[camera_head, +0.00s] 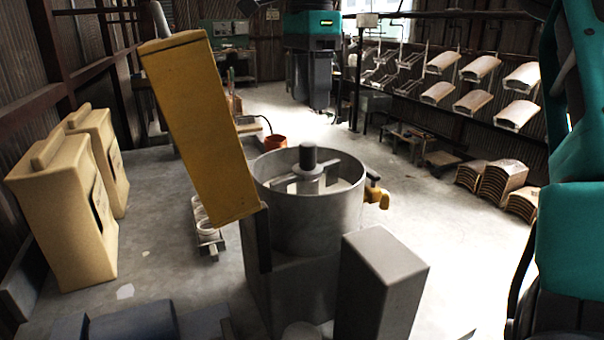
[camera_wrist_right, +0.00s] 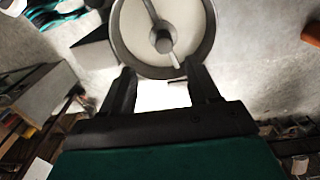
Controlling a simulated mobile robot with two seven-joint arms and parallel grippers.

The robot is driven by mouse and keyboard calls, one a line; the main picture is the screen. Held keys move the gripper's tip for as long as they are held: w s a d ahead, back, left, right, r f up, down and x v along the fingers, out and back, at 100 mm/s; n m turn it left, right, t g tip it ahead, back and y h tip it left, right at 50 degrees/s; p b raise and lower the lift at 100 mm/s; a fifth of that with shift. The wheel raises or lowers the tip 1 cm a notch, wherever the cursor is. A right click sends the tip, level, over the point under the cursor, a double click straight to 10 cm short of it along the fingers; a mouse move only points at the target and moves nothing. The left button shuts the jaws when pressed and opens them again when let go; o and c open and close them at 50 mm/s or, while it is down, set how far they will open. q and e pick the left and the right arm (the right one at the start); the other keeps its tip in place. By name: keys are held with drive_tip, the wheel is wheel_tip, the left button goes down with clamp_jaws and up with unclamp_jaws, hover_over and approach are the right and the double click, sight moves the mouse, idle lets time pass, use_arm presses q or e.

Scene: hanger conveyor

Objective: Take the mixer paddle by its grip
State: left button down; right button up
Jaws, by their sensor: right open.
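The mixer paddle (camera_head: 308,160) stands in the round grey drum (camera_head: 310,215), with a dark upright grip at its middle and pale bars around it. In the right wrist view the paddle (camera_wrist_right: 164,42) shows as a hub with a thin bar across the pale drum interior. My right gripper (camera_head: 316,100) hangs beyond and above the drum in the head view. In the right wrist view its two dark fingers (camera_wrist_right: 160,80) are apart, with bare floor between them. They are clear of the grip, which lies above them in the picture. My left gripper is not in view.
A tall tilted yellow box (camera_head: 195,125) stands close left of the drum. A grey block (camera_head: 380,285) is in front of it, and a yellow tap (camera_head: 377,195) sticks out at right. Tan cases (camera_head: 65,215) stand at left. Curved panels (camera_head: 480,68) hang at the back right.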

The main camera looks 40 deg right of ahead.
hover_over(308, 143)
drive_tip(key=f, duration=0.4)
drive_tip(key=shift+s+a+f, duration=0.1)
drive_tip(key=shift+s+f, duration=0.1)
drive_tip(key=shift+s, duration=0.15)
drive_tip(key=f, duration=0.5)
drive_tip(key=shift+w+f, duration=0.3)
drive_tip(key=shift+f, duration=0.05)
drive_tip(key=c, duration=1)
drive_tip(key=shift+r, duration=0.1)
drive_tip(key=shift+c, duration=0.3)
drive_tip(key=shift+r, duration=0.1)
drive_tip(key=shift+w+r, duration=0.1)
drive_tip(key=shift+r, duration=0.5)
wheel_tip(308, 143, up, 19)
drive_tip(key=shift+f, duration=0.2)
